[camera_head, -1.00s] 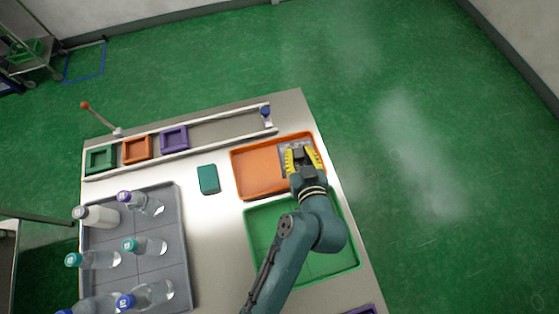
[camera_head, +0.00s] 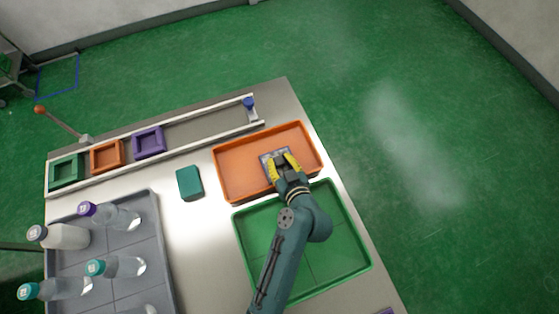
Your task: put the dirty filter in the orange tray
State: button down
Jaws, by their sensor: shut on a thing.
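The orange tray (camera_head: 234,169) lies on the steel table, behind the green tray. A flat grey square piece (camera_head: 267,157), which looks like the dirty filter, is at my gripper, over the middle of the orange tray. My gripper (camera_head: 284,165) has yellow fingers and is shut on this grey piece. The fingers and wrist hide part of it. I cannot tell whether the piece touches the tray floor or is held just above it.
The empty green tray (camera_head: 258,226) lies under my arm. A teal block (camera_head: 189,182) sits left of the orange tray. A rail with green, orange and purple square frames (camera_head: 149,142) runs behind. A grey tray (camera_head: 137,257) with several bottles stands at left.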

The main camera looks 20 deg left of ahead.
jog(key=shift+r, duration=0.1)
jog(key=shift+f, duration=0.2)
jog(key=c, duration=0.9)
grip_release()
jog(key=shift+r, duration=0.15)
